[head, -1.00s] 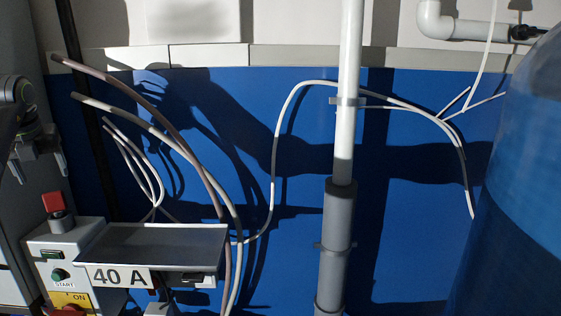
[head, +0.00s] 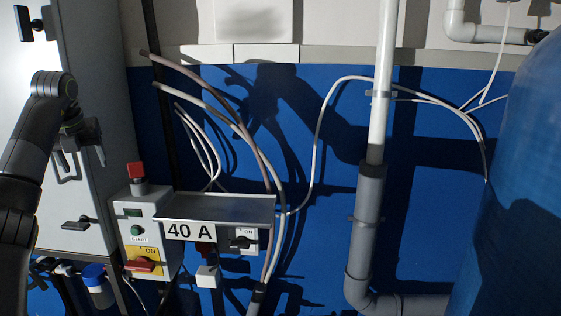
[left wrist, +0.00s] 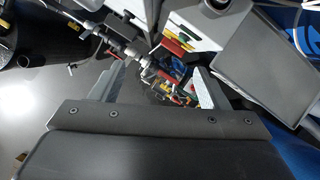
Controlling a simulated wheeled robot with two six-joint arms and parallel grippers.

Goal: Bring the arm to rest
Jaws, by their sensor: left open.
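My left arm (head: 28,165) comes in from the left edge in the head view and bends at a dark joint near the top. My left gripper (head: 82,162) hangs from it with its fingers pointing down, in front of the grey cabinet. It is open, with nothing seen between its fingers. In the left wrist view the two fingers of my left gripper (left wrist: 157,88) stand well apart. Beyond them are a red part and several fittings, blurred and small. My right gripper is in neither current view.
A control box with a red button (head: 135,170) and a 40 A shelf (head: 228,208) stand right of the gripper. The grey cabinet (head: 88,30) is behind the arm. Cables (head: 240,130), a grey pipe (head: 368,215) and a blue tank (head: 530,160) stand further right.

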